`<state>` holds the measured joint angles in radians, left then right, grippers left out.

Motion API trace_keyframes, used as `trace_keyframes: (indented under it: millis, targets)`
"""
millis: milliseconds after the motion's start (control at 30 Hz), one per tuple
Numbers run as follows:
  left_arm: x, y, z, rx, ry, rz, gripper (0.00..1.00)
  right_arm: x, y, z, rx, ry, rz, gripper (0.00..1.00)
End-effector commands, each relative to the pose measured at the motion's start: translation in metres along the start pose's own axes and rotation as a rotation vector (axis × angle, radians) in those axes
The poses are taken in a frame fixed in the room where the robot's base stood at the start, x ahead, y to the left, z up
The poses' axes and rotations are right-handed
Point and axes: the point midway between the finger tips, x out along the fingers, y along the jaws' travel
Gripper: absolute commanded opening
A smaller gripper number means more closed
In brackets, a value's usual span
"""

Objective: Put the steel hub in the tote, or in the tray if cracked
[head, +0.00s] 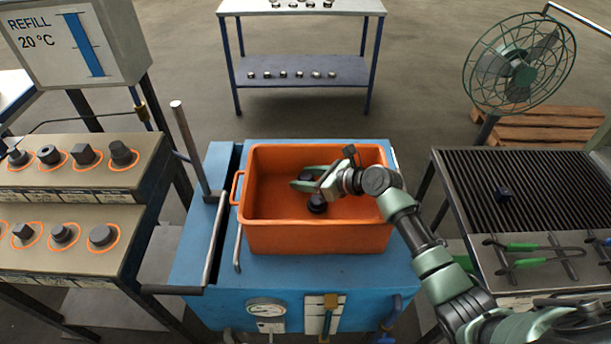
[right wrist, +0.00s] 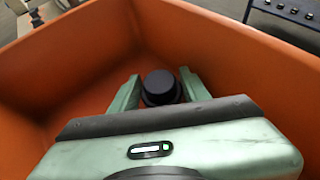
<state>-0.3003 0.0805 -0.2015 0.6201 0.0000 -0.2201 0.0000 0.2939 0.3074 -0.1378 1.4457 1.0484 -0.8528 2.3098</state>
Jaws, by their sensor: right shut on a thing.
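The steel hub (right wrist: 160,86) is a dark, round, stepped piece held between the two green fingers of my right gripper (right wrist: 158,92). In the head view the dark hub (head: 317,204) shows at the fingertips of the right gripper (head: 310,188), inside the walls of the orange tote (head: 318,238). The tote also fills much of the right wrist view (right wrist: 50,72). I cannot tell whether the hub touches the tote's floor, and no crack can be made out at this size. My left gripper is not in view.
The tote stands on a blue cart (head: 290,280) with an upright metal bar. A stand with several dark parts in orange rings (head: 102,235) is at left.

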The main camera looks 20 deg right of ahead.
Motion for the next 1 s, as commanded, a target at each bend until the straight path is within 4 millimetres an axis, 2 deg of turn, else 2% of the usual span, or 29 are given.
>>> trace_keyframes:
  millis: [100, 133, 167, 467, 633, 1000]
  targets:
    - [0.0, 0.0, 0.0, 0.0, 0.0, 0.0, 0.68, 0.001, 0.0, 0.0, 0.002, -0.004, 0.0, 0.0]
    - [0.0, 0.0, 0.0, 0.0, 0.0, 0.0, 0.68, 0.001, 0.001, -0.002, 0.002, 0.001, 0.001, 0.49]
    - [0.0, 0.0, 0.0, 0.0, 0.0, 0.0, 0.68, 0.001, 0.001, -0.002, 0.002, 0.001, 0.001, 0.55]
    - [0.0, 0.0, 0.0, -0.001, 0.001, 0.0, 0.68, 0.001, 0.001, -0.003, 0.003, 0.002, 0.002, 0.55]
    - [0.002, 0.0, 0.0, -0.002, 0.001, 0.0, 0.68, -0.005, 0.001, 0.009, -0.003, 0.001, 0.0, 0.55]
    - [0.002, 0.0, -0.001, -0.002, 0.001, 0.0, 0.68, -0.084, 0.0, 0.008, 0.0, 0.002, 0.0, 0.55]
